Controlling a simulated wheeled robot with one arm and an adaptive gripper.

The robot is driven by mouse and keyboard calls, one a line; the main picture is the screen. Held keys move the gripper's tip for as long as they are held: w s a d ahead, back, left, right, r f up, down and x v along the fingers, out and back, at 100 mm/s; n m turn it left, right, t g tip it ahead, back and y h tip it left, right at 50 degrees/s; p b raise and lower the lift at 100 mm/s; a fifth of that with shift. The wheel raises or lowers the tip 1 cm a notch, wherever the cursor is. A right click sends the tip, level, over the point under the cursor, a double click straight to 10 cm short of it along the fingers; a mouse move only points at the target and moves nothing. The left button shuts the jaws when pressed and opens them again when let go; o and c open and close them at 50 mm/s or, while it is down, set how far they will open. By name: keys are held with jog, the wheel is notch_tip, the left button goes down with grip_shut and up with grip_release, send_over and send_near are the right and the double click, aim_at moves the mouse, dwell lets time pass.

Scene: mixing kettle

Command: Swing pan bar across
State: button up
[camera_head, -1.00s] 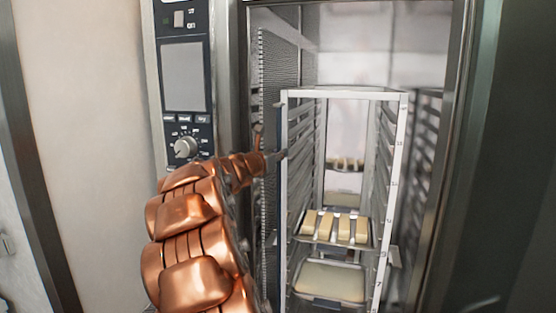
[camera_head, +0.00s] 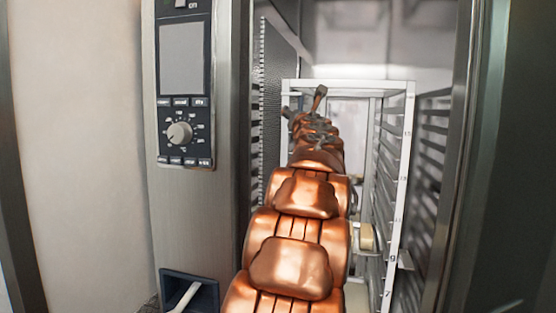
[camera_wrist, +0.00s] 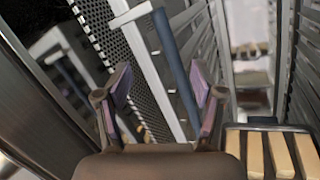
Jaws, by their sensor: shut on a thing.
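The pan bar is a slim blue-grey bar (camera_wrist: 172,62) on the front of the pan rack, running slantwise between my fingers in the wrist view. My gripper (camera_wrist: 160,95) is around the bar, one finger on either side, and shut on it. In the head view my gripper (camera_head: 314,122) is at the upper front of the rack, partly hidden by my own arm. The bar cannot be made out clearly there. The white metal rack frame (camera_head: 403,150) stands inside the open oven chamber.
A tray of pale yellow blocks (camera_wrist: 283,152) sits in the rack at the wrist view's lower right. The perforated chamber wall (camera_wrist: 118,50) is close on the left. The oven control panel (camera_head: 183,85) is left of the opening.

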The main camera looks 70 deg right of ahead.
jog(key=w+f+n+y, duration=0.1)
jog(key=f, duration=0.2)
jog(key=w+f+n+y, duration=0.1)
jog(key=f+n, duration=0.1)
jog(key=w+f+n, duration=0.1)
jog(key=f, duration=0.2)
jog(key=shift+w+d+f+n+y, duration=0.2)
jog(key=shift+d+f+n+y, duration=0.1)
jog(key=shift+n+y, duration=0.1)
grip_shut()
jog(key=shift+c, duration=2)
grip_release()
jog(key=s, duration=0.4)
jog(key=shift+d+r, duration=0.1)
jog(key=shift+r, duration=0.3)
jog(key=o, duration=0.3)
jog(key=w, duration=0.1)
jog(key=w+f, duration=0.1)
jog(key=w, duration=0.1)
jog(key=shift+w, duration=0.1)
jog(key=shift+o, duration=1)
jog(key=shift+w, duration=0.15)
jog(key=shift+o, duration=0.2)
jog(key=shift+s+r, duration=0.25)
jog(key=shift+s, duration=0.35)
jog(key=shift+w+f, duration=0.1)
jog(key=shift+w, duration=0.05)
